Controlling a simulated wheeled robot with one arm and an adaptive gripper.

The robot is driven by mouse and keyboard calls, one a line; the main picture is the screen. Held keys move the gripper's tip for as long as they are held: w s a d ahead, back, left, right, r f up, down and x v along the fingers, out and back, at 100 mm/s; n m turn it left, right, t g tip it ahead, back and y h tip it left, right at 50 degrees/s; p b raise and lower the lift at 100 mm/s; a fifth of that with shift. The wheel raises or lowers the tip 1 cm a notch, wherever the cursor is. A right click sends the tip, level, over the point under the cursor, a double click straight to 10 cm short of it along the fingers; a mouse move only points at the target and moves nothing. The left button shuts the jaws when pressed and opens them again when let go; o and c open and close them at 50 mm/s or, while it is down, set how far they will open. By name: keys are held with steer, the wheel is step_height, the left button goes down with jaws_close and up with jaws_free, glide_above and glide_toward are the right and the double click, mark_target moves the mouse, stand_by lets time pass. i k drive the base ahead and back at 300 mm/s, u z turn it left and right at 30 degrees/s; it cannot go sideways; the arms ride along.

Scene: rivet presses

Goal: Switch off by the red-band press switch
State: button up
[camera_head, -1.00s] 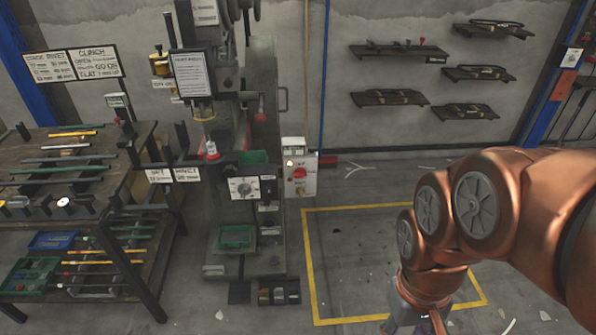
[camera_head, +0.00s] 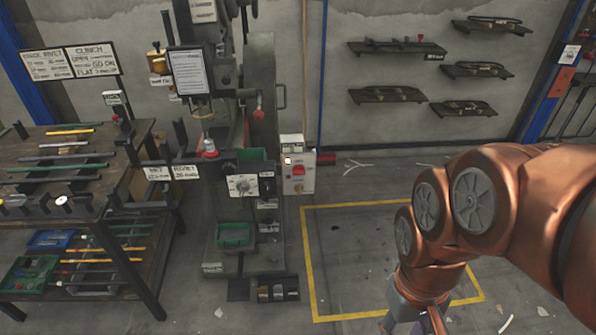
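A grey rivet press (camera_head: 262,120) stands left of centre against the wall. A pale switch box (camera_head: 297,180) is mounted at its right side, with a red switch (camera_head: 298,170) on its front and a small lit spot at its upper left. The red switch's position is too small to tell. I cannot make out which part is the red band. My copper arm reaches in from the right, and my gripper (camera_head: 432,322) is at the bottom edge, mostly cut off, well right of and nearer than the switch box. Its fingertips are out of view.
A workbench (camera_head: 140,150) with rods, tools and bins stands at left. A yellow floor outline (camera_head: 345,205) marks clear floor right of the press. Wall shelves (camera_head: 388,95) hold dark parts. A blue post (camera_head: 549,85) stands at right. Pale scraps lie on the floor.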

mark_target(299, 169)
steer(key=k, duration=1.1)
steer(key=u, duration=1.1)
steer(key=i, duration=1.65)
steer(key=z, duration=0.45)
